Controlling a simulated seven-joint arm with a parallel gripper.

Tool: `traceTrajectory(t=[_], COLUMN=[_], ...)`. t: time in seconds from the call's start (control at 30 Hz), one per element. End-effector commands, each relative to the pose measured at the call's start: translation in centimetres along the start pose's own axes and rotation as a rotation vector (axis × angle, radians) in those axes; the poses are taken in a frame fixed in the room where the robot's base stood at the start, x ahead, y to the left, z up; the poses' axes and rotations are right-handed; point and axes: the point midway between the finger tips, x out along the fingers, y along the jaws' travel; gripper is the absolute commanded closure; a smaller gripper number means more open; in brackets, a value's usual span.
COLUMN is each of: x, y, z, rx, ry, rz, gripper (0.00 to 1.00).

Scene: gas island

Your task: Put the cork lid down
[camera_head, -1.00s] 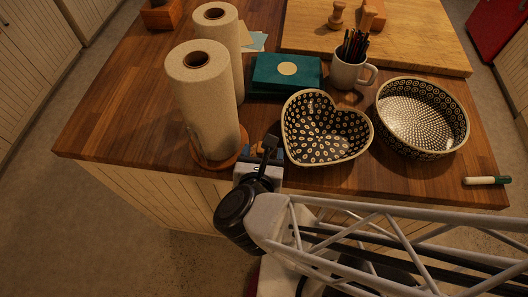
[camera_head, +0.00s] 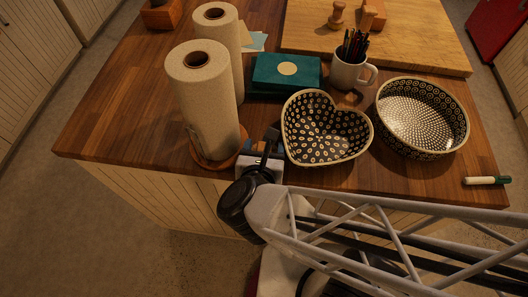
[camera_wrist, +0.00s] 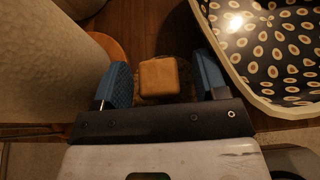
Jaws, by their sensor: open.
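The cork lid (camera_wrist: 158,78) shows in the wrist view as a square, light wooden knob over a darker, speckled disc. It lies between the two blue fingers of my gripper (camera_wrist: 161,80), with a visible gap on each side of the knob. The gripper is open. In the head view my gripper (camera_head: 268,150) is at the front edge of the wooden counter (camera_head: 120,125), between the front paper towel roll and the heart-shaped bowl. The lid is mostly hidden there by the gripper.
The paper towel roll (camera_head: 204,105) on its round wooden base stands close left. The heart-shaped bowl (camera_head: 325,130) is close right. Behind are a green box (camera_head: 286,75) and a mug (camera_head: 350,70) of pencils. A round bowl (camera_head: 422,115) and a marker (camera_head: 487,181) are farther right.

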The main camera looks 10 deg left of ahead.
Motion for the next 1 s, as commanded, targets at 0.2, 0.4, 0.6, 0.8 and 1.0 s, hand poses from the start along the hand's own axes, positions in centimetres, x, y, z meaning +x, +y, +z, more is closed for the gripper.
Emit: traceTrajectory(t=[0.2,0.4,0.6,0.8,1.0], x=[0.0,0.0,0.0,-0.2,-0.8], y=[0.0,0.0,0.0,0.0,0.0], z=[0.0,0.0,0.0,0.4,2.0], rx=[0.000,0.000,0.000,0.001,0.003], ry=[0.000,0.000,0.000,0.000,-0.001], rz=[0.000,0.000,0.000,0.000,0.000], gripper=[0.52,0.83,0.91,0.91,0.91])
